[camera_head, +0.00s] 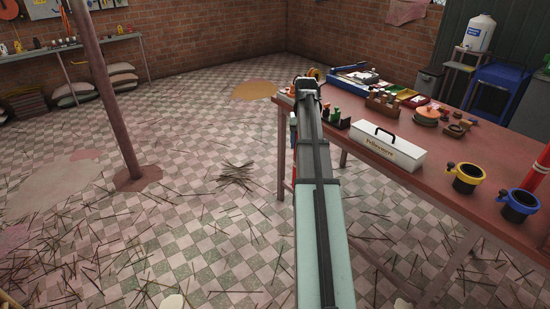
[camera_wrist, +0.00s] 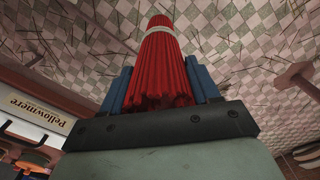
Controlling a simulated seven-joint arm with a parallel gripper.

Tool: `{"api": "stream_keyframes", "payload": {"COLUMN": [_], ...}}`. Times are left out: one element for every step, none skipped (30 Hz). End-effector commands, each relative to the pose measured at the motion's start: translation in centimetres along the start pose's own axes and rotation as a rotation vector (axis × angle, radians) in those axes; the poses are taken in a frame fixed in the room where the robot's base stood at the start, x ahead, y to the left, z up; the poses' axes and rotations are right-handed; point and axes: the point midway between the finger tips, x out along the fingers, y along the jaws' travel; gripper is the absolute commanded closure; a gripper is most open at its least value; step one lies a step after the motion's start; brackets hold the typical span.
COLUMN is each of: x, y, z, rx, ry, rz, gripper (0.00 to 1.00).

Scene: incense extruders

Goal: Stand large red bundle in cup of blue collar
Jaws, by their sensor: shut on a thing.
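The large red bundle (camera_wrist: 160,65) is a thick bunch of red sticks with a pale band near its far end. My gripper (camera_wrist: 162,88) is shut on it, with a blue finger on each side, in the wrist view. Tiled floor shows behind the bundle there. The cup with the blue collar (camera_head: 518,205) stands upright at the right of the table, dark inside and seemingly empty. My gripper is well apart from it, toward the table's far left end.
A cup with a yellow collar (camera_head: 466,179) stands left of the blue one. A white toolbox (camera_head: 388,147), a bottle rack (camera_head: 382,102) and small round items sit farther back on the red table (camera_head: 437,187). Loose sticks litter the tiled floor; a pole (camera_head: 106,90) stands left.

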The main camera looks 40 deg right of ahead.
Motion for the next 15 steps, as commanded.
{"api": "stream_keyframes", "payload": {"x": [-1.0, -1.4, -2.1, -2.6, -3.0, -3.6, -4.1, -4.6, -5.2, -5.7, -6.2, -6.8, -7.3, -7.8, -8.4], "y": [2.1, 3.2, 4.6, 5.7, 6.8, 8.3, 9.3, 10.4, 11.9, 13.0, 14.1, 15.6, 16.6, 17.8, 19.2], "z": [-1.0, -1.3, -1.6, -1.9, -2.1, -2.3, -2.5, -2.7, -2.9, -3.0, -3.1, -3.2, -3.2, -3.2, -3.3], "rx": [0.028, 0.043, 0.062, 0.077, 0.091, 0.110, 0.124, 0.139, 0.157, 0.171, 0.185, 0.204, 0.217, 0.231, 0.249], "ry": [0.002, 0.002, 0.003, 0.002, 0.002, 0.002, 0.002, 0.002, 0.002, 0.002, 0.002, 0.002, 0.002, 0.002, 0.002], "rz": [0.000, 0.000, 0.000, 0.000, 0.000, 0.000, 0.000, 0.000, 0.000, 0.000, 0.000, 0.000, 0.000, 0.000, 0.000], "gripper": [1.00, 1.00, 1.00, 1.00, 1.00, 1.00, 1.00, 1.00, 1.00, 1.00, 1.00, 1.00, 1.00, 1.00, 1.00]}}
